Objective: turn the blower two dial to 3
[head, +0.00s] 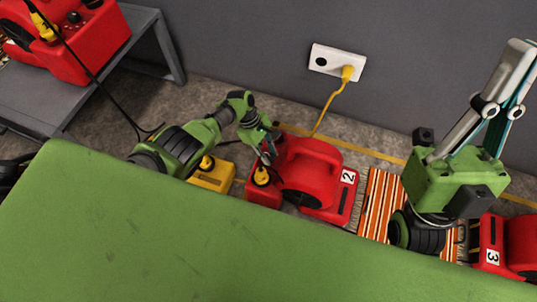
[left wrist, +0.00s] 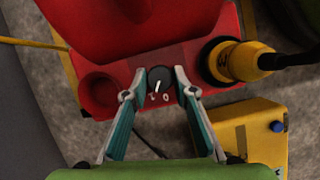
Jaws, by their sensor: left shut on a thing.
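Blower two is a red machine (head: 312,158) with a white "2" label (head: 348,176), standing on the floor by the wall. It also shows in the left wrist view (left wrist: 120,25). Its dial (left wrist: 160,76) is a small dark knob with a white pointer, set in the red end face; marks are partly visible beside it, but I cannot read the setting. My left gripper (head: 268,150) is at that end of the blower. In the left wrist view its two fingers (left wrist: 160,84) are closed in on either side of the dial. My right gripper (head: 508,85) is raised at the right, away from blower two.
A yellow plug (left wrist: 250,62) sits beside the dial. A yellow box (head: 212,178) stands close by. A yellow cord runs to the wall socket (head: 337,62). A striped rug (head: 378,200) and blower three (head: 520,245) lie right. Another red machine (head: 85,45) is on a grey bench.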

